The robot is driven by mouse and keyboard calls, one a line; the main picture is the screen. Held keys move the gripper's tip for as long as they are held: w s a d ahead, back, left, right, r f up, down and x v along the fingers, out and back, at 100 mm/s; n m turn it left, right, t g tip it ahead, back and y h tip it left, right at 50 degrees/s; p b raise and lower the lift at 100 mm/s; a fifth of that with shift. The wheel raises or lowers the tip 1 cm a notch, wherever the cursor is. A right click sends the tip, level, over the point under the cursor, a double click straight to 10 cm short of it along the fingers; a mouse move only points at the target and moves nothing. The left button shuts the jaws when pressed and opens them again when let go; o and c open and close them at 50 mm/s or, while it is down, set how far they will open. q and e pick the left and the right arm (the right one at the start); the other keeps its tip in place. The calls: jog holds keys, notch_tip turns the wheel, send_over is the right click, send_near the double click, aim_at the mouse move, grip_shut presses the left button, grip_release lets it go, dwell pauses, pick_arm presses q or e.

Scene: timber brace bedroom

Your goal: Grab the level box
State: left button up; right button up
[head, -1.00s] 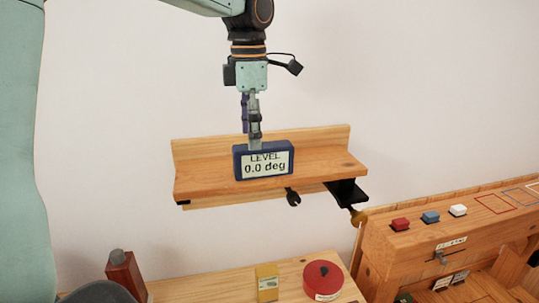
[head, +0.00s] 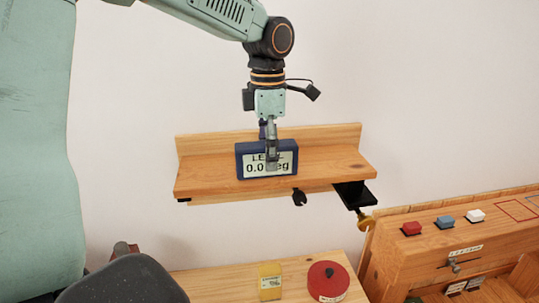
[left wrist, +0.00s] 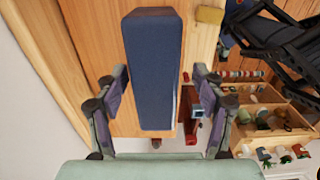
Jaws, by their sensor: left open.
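The level box (head: 248,168) is dark blue with a white face reading LEVEL and a degree figure, partly hidden by a finger. It stands upright on a wooden wall shelf (head: 325,170). My left gripper (head: 271,160) points down at it from above, with one finger in front of its face. In the left wrist view the box's blue top (left wrist: 153,65) lies between the two spread fingers, with a gap visible on each side. The left gripper is open and holds nothing. My right gripper is not seen.
A black bracket (head: 352,196) with a yellow knob hangs at the shelf's right end. Below are a wooden table (head: 225,283), a yellow block (head: 270,281) and a red round piece (head: 328,282). A wooden rack (head: 430,240) with red, blue and white buttons stands at right.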

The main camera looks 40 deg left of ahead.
pick_arm(q)
jog(key=shift+a+f, duration=0.2)
jog(key=shift+f, duration=0.4)
jog(key=shift+a+f, duration=0.3)
jog(key=shift+f, duration=0.1)
jog(key=shift+d+r, duration=0.15)
jog(key=shift+c, duration=0.2)
jog(key=shift+d, duration=0.3)
jog(key=c, duration=0.3)
jog(key=shift+a, duration=0.35)
jog(key=c, duration=0.6)
jog(key=shift+d, duration=0.1)
jog(key=c, duration=0.3)
jog(key=shift+w+d, duration=0.1)
grip_shut()
